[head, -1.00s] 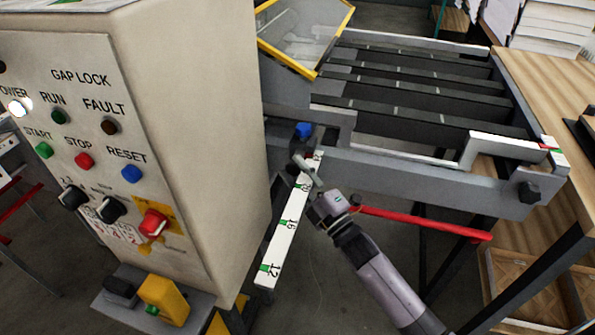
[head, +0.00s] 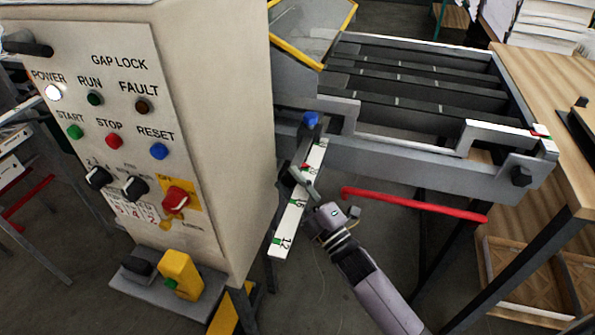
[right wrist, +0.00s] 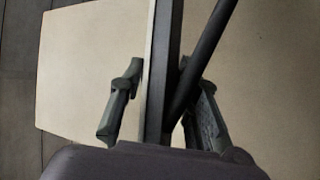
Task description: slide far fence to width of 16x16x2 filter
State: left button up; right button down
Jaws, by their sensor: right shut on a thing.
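A white scale (head: 285,232) with green marks and the numbers 12 and 16 runs beside the machine cabinet. My right gripper (head: 300,178) is at the scale, between the 16 mark and the marks farther up. It is shut on a dark bar (right wrist: 164,60), which stands between the fingers in the right wrist view. How this bar joins the far fence is hidden. A small red pointer (head: 305,167) shows just above the gripper. A blue knob (head: 310,119) sits at the scale's upper end. My left gripper is not in view.
The cabinet (head: 225,130) with buttons and knobs stands close on the left. A grey frame (head: 430,165) with dark rails lies behind, and a red bar (head: 415,205) sticks out right of my gripper. A wooden table (head: 545,100) is at the right.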

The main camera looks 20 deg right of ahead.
aim_at(281, 229)
jog(key=s+a, duration=0.1)
jog(key=s, duration=0.1)
jog(key=s+a, duration=0.1)
jog(key=s, duration=0.1)
jog(key=s+a+p, duration=0.1)
jog(key=a, duration=0.1)
jog(key=shift+s, duration=0.4)
jog(key=s, duration=0.1)
jog(key=s+a, duration=0.1)
jog(key=shift+s+a+f, duration=0.1)
jog(key=shift+s+a, duration=0.45)
jog(key=shift+s, duration=0.1)
jog(key=c, duration=1.2)
grip_release()
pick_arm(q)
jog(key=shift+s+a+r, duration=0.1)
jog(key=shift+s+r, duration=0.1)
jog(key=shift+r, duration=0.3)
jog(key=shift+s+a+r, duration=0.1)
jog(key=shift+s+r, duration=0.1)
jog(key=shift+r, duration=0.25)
